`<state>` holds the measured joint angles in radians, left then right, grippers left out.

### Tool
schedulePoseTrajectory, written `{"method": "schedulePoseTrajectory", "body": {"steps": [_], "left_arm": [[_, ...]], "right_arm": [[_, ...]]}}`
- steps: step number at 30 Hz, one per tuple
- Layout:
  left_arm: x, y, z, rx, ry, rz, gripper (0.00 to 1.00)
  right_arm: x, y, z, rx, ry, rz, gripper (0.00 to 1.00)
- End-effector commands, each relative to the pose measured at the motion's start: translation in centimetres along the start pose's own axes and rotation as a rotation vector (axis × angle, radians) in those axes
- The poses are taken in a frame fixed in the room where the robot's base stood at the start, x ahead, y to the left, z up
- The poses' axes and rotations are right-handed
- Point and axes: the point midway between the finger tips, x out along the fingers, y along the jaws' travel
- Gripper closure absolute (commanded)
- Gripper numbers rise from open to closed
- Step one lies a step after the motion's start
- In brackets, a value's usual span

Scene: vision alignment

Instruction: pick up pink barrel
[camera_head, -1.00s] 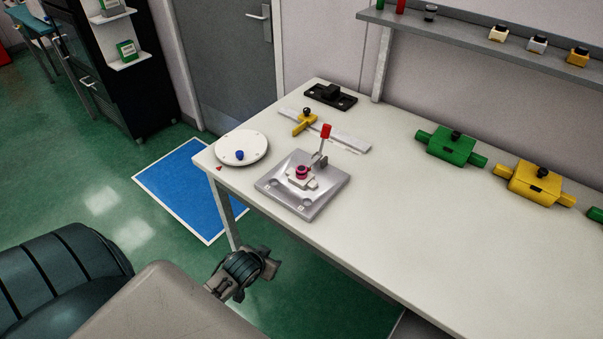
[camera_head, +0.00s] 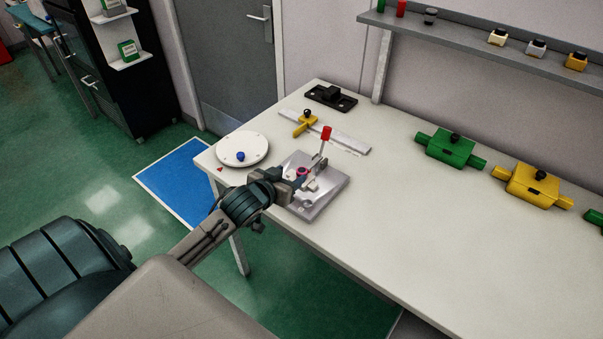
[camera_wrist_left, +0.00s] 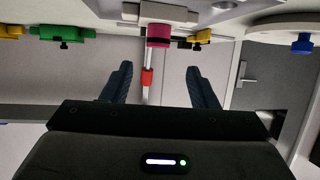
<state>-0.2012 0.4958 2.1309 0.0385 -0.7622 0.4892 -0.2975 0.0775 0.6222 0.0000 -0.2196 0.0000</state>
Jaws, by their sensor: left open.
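The pink barrel (camera_head: 302,171) sits in the fixture on the grey metal plate (camera_head: 327,190), partly hidden in the head view by my left gripper (camera_head: 291,180). My left gripper is at the near-left side of the barrel, over the plate. In the left wrist view, which looks upside down, the barrel (camera_wrist_left: 158,35) shows near the top, beyond the gap between the two open dark fingers (camera_wrist_left: 160,78). The barrel lines up roughly with the middle of that gap. I see no finger touching it. My right gripper is not in view.
A red-tipped lever (camera_head: 326,133) stands on the plate just behind the barrel. A white disc with a blue knob (camera_head: 241,149) lies to the left. A yellow slider on a rail (camera_head: 305,122) is behind. Green (camera_head: 452,146) and yellow blocks (camera_head: 534,186) lie right; the table's front is clear.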

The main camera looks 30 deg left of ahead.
Motion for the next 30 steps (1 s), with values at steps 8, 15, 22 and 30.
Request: {"method": "schedulePoseTrajectory", "body": {"steps": [8, 15, 22, 30], "left_arm": [[2.8, 0.0, 0.0, -0.001, -0.002, -0.001, 0.46], [5.4, 0.4, 0.8, -0.003, -0.004, -0.001, 0.46], [7.7, 0.4, 1.1, -0.001, -0.002, 0.0, 0.46], [7.9, 0.4, 1.2, 0.001, -0.002, 0.0, 0.5]], "right_arm": [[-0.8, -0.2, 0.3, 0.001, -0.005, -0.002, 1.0], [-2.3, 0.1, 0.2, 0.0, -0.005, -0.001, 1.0], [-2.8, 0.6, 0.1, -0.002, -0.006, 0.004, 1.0], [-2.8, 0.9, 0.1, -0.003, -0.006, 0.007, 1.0]]}}
